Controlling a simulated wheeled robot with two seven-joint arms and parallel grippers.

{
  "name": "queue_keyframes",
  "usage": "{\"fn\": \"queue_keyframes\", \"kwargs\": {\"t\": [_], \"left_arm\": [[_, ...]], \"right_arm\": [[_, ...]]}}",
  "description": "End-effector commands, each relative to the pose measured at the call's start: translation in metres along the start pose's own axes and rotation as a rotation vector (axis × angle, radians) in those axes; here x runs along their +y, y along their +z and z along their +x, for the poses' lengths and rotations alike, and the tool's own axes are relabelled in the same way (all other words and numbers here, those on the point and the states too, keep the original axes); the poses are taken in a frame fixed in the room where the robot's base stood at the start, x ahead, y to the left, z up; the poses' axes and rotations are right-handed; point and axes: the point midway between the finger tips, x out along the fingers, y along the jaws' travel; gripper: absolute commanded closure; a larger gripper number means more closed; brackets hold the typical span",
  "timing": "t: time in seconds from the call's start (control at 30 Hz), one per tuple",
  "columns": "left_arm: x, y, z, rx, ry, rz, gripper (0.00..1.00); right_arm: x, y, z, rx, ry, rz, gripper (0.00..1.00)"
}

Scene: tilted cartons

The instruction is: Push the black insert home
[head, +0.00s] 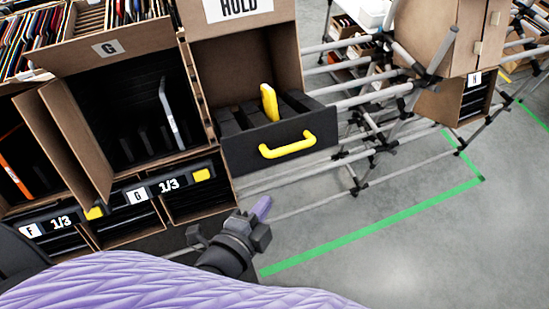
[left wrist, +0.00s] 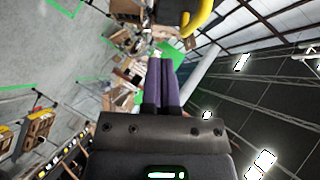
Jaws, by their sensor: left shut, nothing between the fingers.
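The black insert (head: 285,142) sticks out of the front of the carton marked HOLD (head: 243,50). It has a yellow handle (head: 287,146) on its front face, and black dividers and one yellow piece (head: 269,102) stand inside it. My left gripper (head: 262,207) is shut and empty, below the insert's front and apart from it in the head view. Its purple fingers (left wrist: 162,80) lie together in the left wrist view, with part of the yellow handle (left wrist: 197,18) beyond their tips at the top. My right gripper is not in view.
A carton marked G (head: 105,47) stands left of the HOLD carton, with a grey-white upright item inside. Lower black bins (head: 140,196) carry 1/3 labels. A grey pipe rack (head: 370,95) is on the right.

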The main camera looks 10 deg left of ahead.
Motion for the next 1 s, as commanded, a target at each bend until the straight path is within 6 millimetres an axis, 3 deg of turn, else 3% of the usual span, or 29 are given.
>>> {"fn": "queue_keyframes", "kwargs": {"t": [0.37,0.4,0.63,1.0], "left_arm": [[-0.001,0.000,0.083,-0.001,-0.002,-0.003,1.00],[0.000,0.007,0.087,-0.002,0.001,0.000,1.00],[0.001,0.027,0.105,-0.002,0.002,-0.003,1.00],[0.001,0.029,0.107,-0.001,0.001,-0.005,1.00]], "right_arm": [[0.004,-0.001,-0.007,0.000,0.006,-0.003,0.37],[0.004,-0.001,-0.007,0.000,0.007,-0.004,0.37],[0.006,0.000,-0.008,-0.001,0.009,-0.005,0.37],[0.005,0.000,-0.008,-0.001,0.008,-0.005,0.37]]}}
